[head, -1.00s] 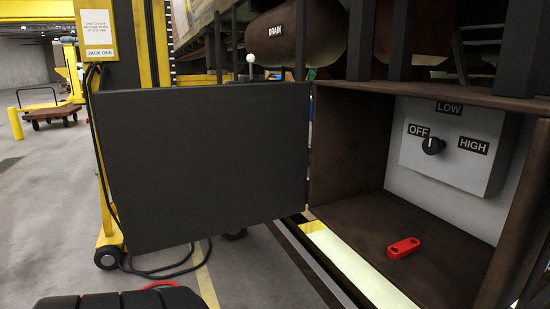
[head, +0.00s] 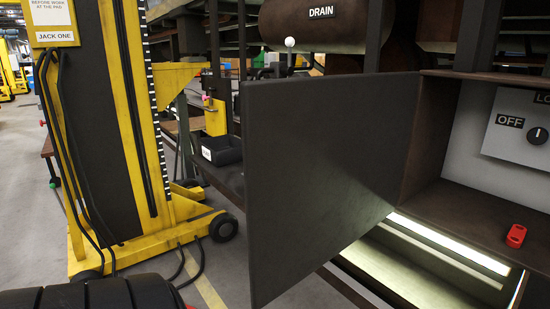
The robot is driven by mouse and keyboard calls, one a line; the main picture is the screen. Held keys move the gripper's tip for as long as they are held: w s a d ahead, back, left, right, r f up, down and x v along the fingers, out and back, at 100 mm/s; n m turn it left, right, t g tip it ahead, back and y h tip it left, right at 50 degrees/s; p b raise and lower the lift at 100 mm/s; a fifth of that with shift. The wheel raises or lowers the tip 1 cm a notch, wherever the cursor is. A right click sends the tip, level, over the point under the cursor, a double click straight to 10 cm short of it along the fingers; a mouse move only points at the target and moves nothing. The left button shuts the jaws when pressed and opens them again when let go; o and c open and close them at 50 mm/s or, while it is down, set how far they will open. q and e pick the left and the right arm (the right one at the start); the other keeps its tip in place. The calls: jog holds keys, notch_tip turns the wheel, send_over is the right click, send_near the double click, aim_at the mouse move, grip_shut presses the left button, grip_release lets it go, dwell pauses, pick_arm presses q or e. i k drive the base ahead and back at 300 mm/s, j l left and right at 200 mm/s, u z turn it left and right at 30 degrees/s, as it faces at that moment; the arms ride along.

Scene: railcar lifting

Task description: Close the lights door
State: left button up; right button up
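The lights door (head: 320,180) is a flat dark panel standing open in the middle of the head view. Its right edge meets the left side of a brown open box (head: 428,130). Inside the box a grey switch panel (head: 505,152) carries a black knob (head: 537,136) beside an OFF label. A small red piece (head: 516,236) lies on the box floor. A black ribbed part, probably of my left arm, shows at the bottom left. Neither gripper can be made out.
A yellow jack (head: 140,130) marked JACK ONE stands on the left, with black cables and a wheel (head: 223,227) on the floor. A black bin (head: 221,150) sits behind the door. A DRAIN tank (head: 325,18) hangs above.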

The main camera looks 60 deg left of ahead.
aim_at(324, 156)
jog(key=j+z, duration=0.1)
jog(key=j, duration=0.55)
jog(key=k+j+z, duration=0.15)
jog(key=j, duration=0.55)
jog(key=j+z, duration=0.1)
jog(key=j, duration=0.55)
jog(key=k, duration=0.05)
